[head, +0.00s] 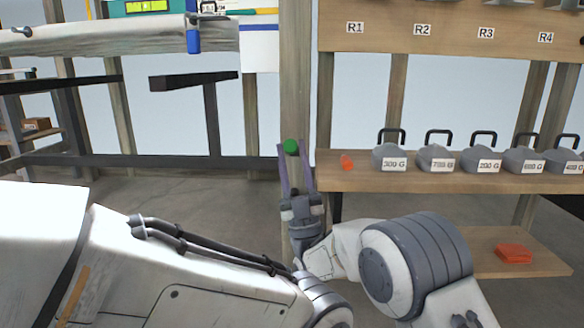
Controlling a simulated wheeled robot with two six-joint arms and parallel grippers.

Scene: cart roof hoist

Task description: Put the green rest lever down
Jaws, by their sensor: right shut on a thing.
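The green rest lever shows as a round green knob (290,146) in front of the wooden post in the middle of the head view. The rest of the lever is hidden or too small to make out. My right gripper (295,157) points up and away at the post, with its two fingers on either side of the knob, shut on it. My left gripper is not in view.
A wooden shelf (440,179) at right holds several grey labelled weights and a small orange object (346,162). Above it is a board (450,32) marked R1 to R4. A red-orange item (513,253) lies on the lower shelf. A dark beam (193,81) juts out at left.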

